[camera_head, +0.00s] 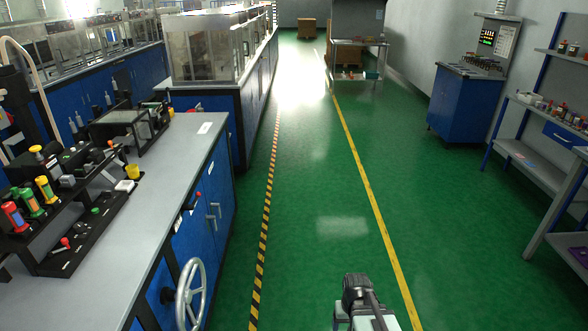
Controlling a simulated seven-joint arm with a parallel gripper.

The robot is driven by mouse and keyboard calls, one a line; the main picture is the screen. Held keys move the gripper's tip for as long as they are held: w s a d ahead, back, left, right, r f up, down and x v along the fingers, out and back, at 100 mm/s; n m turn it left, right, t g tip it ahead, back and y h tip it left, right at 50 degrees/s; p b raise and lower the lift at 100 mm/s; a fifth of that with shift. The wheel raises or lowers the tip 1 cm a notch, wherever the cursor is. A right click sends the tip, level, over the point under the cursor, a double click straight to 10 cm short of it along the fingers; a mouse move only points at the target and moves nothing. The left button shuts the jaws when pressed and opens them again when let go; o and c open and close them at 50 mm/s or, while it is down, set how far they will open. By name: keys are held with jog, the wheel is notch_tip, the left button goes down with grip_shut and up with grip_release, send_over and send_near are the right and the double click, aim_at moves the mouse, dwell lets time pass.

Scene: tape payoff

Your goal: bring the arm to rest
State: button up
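Part of my own arm shows at the bottom edge of the head view, right of the middle, above the green floor. My gripper's fingers cannot be made out, so whether it holds anything is hidden. The visible arm part is apart from the workbench (165,190) on the left and touches nothing that I can see.
A handwheel (190,295) juts from the workbench's blue front. Coloured handles and small fixtures (45,190) stand on its top. A blue cabinet (463,105) and a shelf rack (530,160) stand on the right. The green aisle (320,170) between is clear.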

jog(key=s+f+g, duration=0.3)
jog(key=s+f, duration=0.6)
jog(key=s, duration=0.5)
jog(key=s+f+g, duration=0.3)
jog(key=s+f, duration=0.7)
jog(key=s, duration=0.4)
jog(key=shift+s, duration=0.25)
